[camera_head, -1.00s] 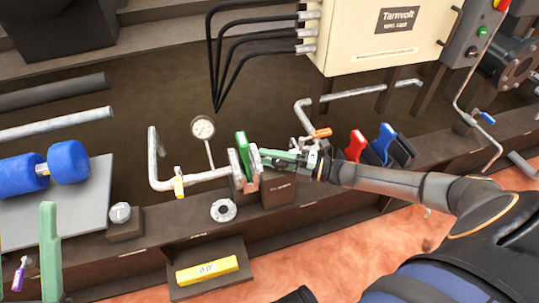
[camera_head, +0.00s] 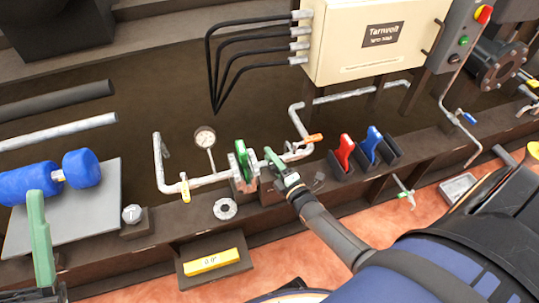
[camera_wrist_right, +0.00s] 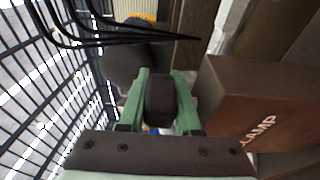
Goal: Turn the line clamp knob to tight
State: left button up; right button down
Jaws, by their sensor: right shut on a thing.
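The line clamp knob (camera_wrist_right: 160,100) is a dark, thick rounded piece in the right wrist view. The green fingers of my right gripper (camera_wrist_right: 159,101) close on it from both sides. A brown box (camera_wrist_right: 250,105) with the lettering "CLAMP" is right beside it. In the head view my right gripper (camera_head: 273,158) is at the bench, just right of an upright green piece (camera_head: 241,153) between grey plates on the pipe. The knob is hidden there, and its marking cannot be read. A green finger of my left gripper (camera_head: 40,240) shows at lower left; its opening is unclear.
A gauge (camera_head: 205,138) and a yellow-handled valve (camera_head: 185,188) stand left of the clamp. An orange lever (camera_head: 313,139) and red (camera_head: 344,151) and blue (camera_head: 371,143) handles are to the right. A grey ring (camera_head: 225,209) lies in front.

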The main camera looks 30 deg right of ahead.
pick_arm(q)
jog(key=shift+w+a+f+n+y, duration=0.1)
jog(key=shift+w+f+n+y, duration=0.85)
jog(key=shift+f+y, duration=0.35)
pick_arm(e)
jog(key=shift+d+m+h, duration=0.15)
jog(key=shift+m+h, duration=0.45)
jog(key=shift+h, duration=0.4)
jog(key=c, duration=0.9)
grip_release()
jog(key=shift+w, duration=0.1)
pick_arm(q)
jog(key=shift+w, duration=0.1)
